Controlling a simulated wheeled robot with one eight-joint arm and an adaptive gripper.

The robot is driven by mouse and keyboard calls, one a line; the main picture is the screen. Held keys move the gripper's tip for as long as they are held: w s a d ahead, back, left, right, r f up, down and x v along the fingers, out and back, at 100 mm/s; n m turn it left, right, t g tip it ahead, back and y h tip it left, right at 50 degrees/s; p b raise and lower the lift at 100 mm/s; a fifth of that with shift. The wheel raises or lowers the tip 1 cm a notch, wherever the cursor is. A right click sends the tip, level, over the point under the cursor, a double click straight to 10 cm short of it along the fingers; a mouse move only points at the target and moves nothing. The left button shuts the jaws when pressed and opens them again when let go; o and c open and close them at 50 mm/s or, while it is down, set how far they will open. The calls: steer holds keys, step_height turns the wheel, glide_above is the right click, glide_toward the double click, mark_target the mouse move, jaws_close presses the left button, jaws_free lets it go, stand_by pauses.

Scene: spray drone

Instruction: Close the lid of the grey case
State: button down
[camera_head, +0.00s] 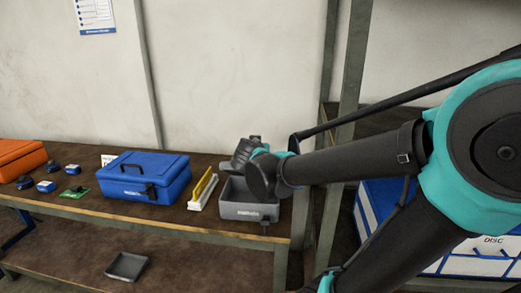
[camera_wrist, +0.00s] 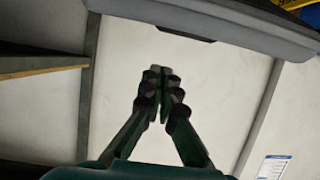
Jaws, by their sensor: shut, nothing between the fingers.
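The grey case (camera_head: 250,210) stands open on the bench in the head view, with its hollow inside showing behind the front wall. My gripper (camera_head: 241,153) is above the rear of the case, and my wrist covers part of the opening. I cannot clearly tell the lid from my gripper there. In the wrist view my gripper (camera_wrist: 162,72) is shut and empty, its fingertips together against the pale wall. A grey part of the case (camera_wrist: 215,28) crosses the top of that view, apart from the fingertips in the picture; whether it is lid or body is unclear.
A yellow and white strip-like object (camera_head: 203,190) lies just left of the grey case, then a closed blue case (camera_head: 145,178). Small blue items and an orange case (camera_head: 20,157) are farther left. A metal post (camera_head: 345,110) stands to the right.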

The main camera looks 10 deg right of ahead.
steer(key=shift+r+v, duration=0.25)
steer(key=shift+v, duration=1.15)
steer(key=w+r+g+y, duration=0.2)
steer(key=w+r+g, duration=0.4)
steer(key=w+g, duration=0.25)
steer(key=w+f, duration=0.1)
steer(key=f, duration=0.6)
steer(key=w+f, duration=0.1)
steer(key=f, duration=0.2)
steer(key=shift+w+a+f, duration=0.2)
steer(key=shift+w+f, duration=0.1)
steer(key=shift+s+a+f, duration=0.1)
steer(key=shift+s+f, duration=0.2)
steer(key=shift+s, duration=0.05)
steer(key=shift+s+t, duration=0.15)
steer(key=shift+t, duration=0.1)
steer(key=shift+s+a+f, duration=0.1)
steer(key=shift+s, duration=0.2)
